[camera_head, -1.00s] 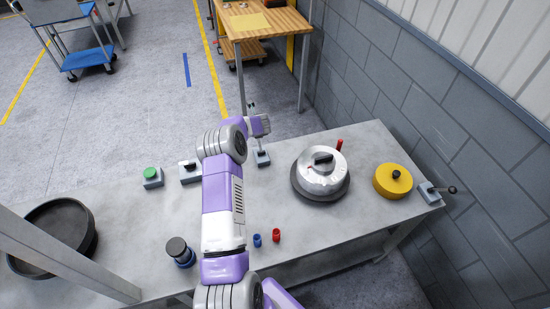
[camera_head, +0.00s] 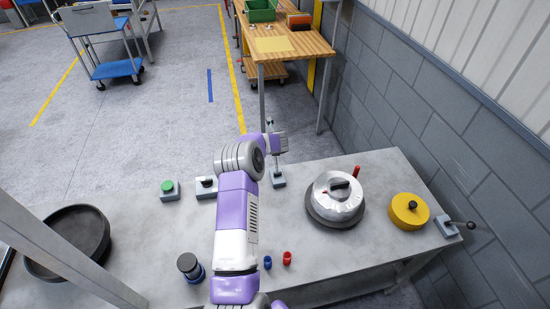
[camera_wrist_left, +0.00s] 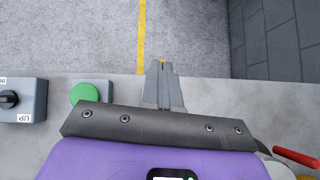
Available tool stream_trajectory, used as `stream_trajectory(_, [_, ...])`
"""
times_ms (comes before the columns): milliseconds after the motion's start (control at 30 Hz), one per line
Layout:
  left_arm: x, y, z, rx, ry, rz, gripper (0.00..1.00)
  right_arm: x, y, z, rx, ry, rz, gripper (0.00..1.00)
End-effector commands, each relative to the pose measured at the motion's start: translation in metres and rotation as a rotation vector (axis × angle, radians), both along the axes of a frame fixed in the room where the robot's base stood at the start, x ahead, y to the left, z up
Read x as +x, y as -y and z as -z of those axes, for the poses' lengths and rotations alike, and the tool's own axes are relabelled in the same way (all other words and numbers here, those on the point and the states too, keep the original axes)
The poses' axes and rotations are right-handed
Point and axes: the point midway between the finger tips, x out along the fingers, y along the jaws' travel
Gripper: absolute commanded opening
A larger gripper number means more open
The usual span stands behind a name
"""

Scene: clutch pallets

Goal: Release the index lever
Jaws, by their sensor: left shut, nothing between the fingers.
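My left gripper (camera_head: 276,143) is over the table's back edge, just above a small grey box (camera_head: 279,180) with a thin upright piece. In the left wrist view its grey fingers (camera_wrist_left: 163,88) are together with nothing between them. No part is labelled as the index lever. A lever with a black ball (camera_head: 471,225) sticks out sideways from a grey block (camera_head: 446,226) at the table's right end, well apart from the gripper. My right gripper is not in view.
The table (camera_head: 385,250) carries a yellow disc (camera_head: 409,210), small blue (camera_head: 267,262) and red (camera_head: 287,258) pieces, a dark cylinder (camera_head: 188,263) and a black tray (camera_head: 68,235). A green button (camera_head: 167,186) and black selector (camera_head: 206,182) line the back edge. A block wall (camera_head: 440,150) bounds the right.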

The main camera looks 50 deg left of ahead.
Motion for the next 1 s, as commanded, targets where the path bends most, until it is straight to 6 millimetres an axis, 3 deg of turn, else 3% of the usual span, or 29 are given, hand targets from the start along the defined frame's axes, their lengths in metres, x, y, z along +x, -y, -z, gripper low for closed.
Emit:
stream_trajectory(33, [0.001, 0.004, -0.016, 0.002, 0.001, 0.004, 0.0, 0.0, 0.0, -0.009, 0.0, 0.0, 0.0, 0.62])
stream_trajectory(100, [0.001, 0.01, -0.03, 0.002, 0.001, 0.008, 0.0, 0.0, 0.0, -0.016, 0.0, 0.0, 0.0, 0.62])
stream_trajectory(333, [0.0, 0.023, -0.062, -0.001, 0.001, 0.016, 0.0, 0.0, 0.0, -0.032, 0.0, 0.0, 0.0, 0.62])
stream_trajectory(1000, [0.0, 0.027, -0.068, -0.001, 0.0, 0.019, 0.0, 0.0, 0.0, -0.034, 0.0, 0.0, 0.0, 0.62])
